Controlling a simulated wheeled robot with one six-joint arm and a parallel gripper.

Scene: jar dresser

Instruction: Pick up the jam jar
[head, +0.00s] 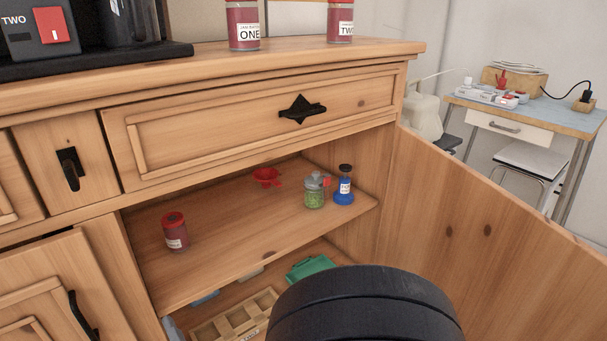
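A small dark-red jar with a red lid and a pale label (175,232) stands upright on the left part of the cabinet's upper shelf (225,270). Two more dark-red jars stand on the dresser top, cut off by the upper picture edge. One is labelled ONE (243,17), and the other to its right (341,15) has a label reading TWO, partly cut off. Small print above ONE seems to read jam. A black rounded part of my arm covers the bottom middle. My gripper's fingers do not show.
The shelf also holds a red item (267,176), a green-filled glass jar (315,190) and a blue bottle (344,186). Below lie a wooden tray (232,322) and green box (310,267). The open door (480,220) bounds the right. The shelf's middle front is clear.

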